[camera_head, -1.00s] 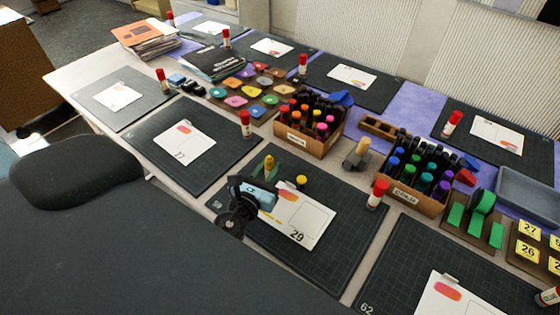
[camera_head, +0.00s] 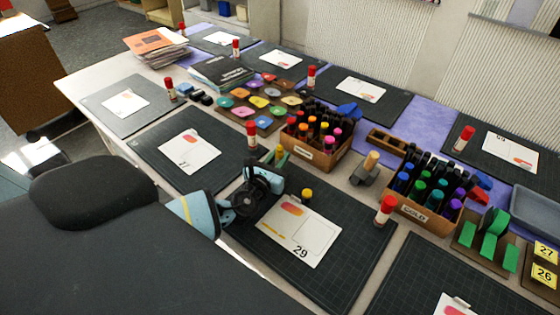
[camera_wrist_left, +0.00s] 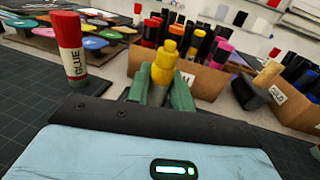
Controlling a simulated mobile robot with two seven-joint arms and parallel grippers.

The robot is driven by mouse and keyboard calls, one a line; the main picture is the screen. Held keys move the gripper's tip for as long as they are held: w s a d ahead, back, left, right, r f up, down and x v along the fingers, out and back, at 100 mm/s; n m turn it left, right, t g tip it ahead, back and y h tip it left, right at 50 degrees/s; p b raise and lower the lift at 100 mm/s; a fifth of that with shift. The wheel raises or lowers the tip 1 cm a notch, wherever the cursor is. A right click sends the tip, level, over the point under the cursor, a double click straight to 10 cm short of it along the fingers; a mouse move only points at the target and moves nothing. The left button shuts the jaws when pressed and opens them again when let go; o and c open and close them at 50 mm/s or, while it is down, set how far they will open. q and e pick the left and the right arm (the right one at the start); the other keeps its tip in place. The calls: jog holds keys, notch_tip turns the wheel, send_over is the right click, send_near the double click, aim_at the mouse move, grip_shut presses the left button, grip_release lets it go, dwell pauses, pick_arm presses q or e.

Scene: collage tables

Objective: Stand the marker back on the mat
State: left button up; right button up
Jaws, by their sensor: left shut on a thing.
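My left gripper (camera_head: 281,157) reaches over the far left part of the dark cutting mat (camera_head: 335,275) numbered 29. Its green fingertips are shut on a yellow marker (camera_wrist_left: 165,62), which shows upright between them in the left wrist view. The marker's lower end is hidden by the gripper, so I cannot tell whether it touches the mat. A second yellow-capped piece (camera_head: 307,194) stands on the same mat, at the far edge of the white card (camera_head: 300,232). My right gripper is not in view.
A wooden crate of warm-coloured markers (camera_head: 318,155) stands just beyond the gripper. A crate of cool-coloured markers (camera_head: 428,213) stands to its right. Red-capped glue sticks stand nearby (camera_head: 252,135) and at the mat's right (camera_head: 385,210).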

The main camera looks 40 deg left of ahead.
pick_arm(q)
jog(key=shift+f, duration=0.65)
jog(key=shift+f, duration=0.15)
jog(key=o, duration=0.9)
jog(key=shift+r, duration=0.3)
jog(key=s, duration=0.4)
jog(key=s+d, duration=0.1)
jog(key=s, duration=0.7)
jog(key=shift+d+f, duration=0.1)
jog(key=shift+d, duration=0.15)
